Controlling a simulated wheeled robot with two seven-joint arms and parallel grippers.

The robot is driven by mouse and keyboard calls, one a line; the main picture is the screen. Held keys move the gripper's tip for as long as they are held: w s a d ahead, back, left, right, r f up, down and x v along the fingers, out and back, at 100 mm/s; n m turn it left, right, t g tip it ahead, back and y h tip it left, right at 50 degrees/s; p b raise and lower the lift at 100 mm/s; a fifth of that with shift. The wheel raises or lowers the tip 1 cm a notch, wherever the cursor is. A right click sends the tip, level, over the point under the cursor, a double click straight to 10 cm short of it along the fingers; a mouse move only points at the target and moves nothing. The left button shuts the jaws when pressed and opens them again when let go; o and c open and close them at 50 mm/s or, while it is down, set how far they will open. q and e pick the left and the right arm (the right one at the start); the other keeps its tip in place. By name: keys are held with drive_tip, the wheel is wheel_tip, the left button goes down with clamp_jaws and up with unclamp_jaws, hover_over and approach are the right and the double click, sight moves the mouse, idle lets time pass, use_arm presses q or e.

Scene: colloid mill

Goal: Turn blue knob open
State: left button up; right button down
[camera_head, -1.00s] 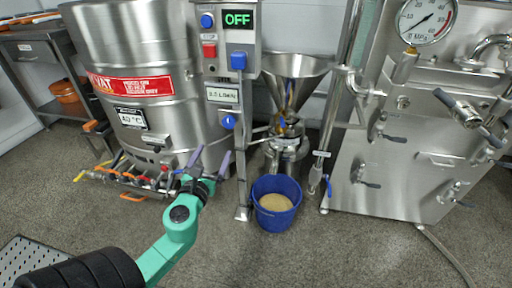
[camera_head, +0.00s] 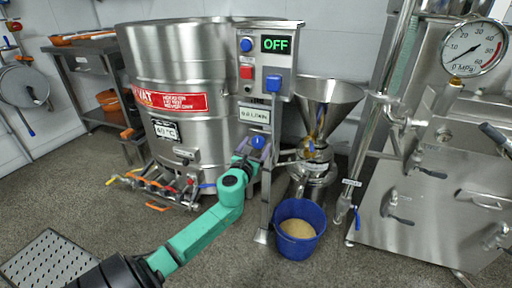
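The blue knob (camera_head: 258,142) is low on the grey control post, under the flow label plate. My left gripper (camera_head: 257,144) is at the knob. Its purple fingers look spread, one to each side of the knob in the picture. I cannot tell whether they touch it. The display (camera_head: 276,44) at the top of the post reads OFF in green. My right gripper is not in view.
A steel vat (camera_head: 190,75) stands left of the post, with pipes and valves at its foot. The mill's steel funnel (camera_head: 328,100) and a blue bucket (camera_head: 299,240) are to the right. A steel machine (camera_head: 430,210) with a pressure gauge (camera_head: 474,47) is far right.

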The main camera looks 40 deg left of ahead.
use_arm(q)
drive_tip(key=c, duration=1.1)
